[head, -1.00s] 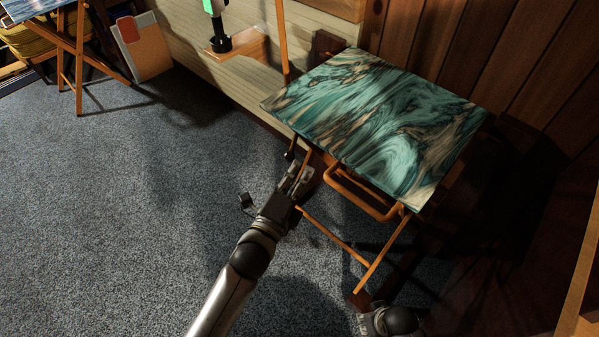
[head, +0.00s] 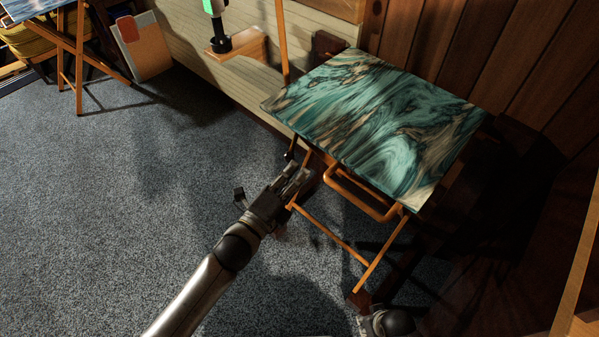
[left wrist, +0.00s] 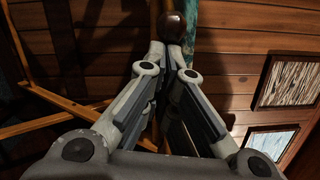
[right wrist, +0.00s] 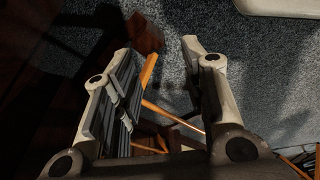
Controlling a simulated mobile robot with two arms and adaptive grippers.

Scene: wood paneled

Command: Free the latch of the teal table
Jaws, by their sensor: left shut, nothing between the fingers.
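The teal table (head: 385,120) has a marbled top on orange wooden folding legs (head: 375,262), with an orange bar (head: 360,195) under its front edge. My left gripper (head: 301,174) is at the table's left leg, just below the top's front-left edge. In the left wrist view its fingers (left wrist: 171,58) are together and empty. A dark round knob (left wrist: 173,27) sits right beyond the fingertips, beside the teal edge (left wrist: 191,35); I cannot tell if they touch or if it is the latch. My right gripper (right wrist: 165,50) is open; an orange leg (right wrist: 149,72) shows between its fingers.
A wood-paneled wall (head: 490,60) stands behind the table. A small wall shelf (head: 240,48) holds a black and green item (head: 217,30). Another folding table (head: 62,60) and a pale board (head: 148,58) stand far left. Grey carpet (head: 130,200) is clear at left.

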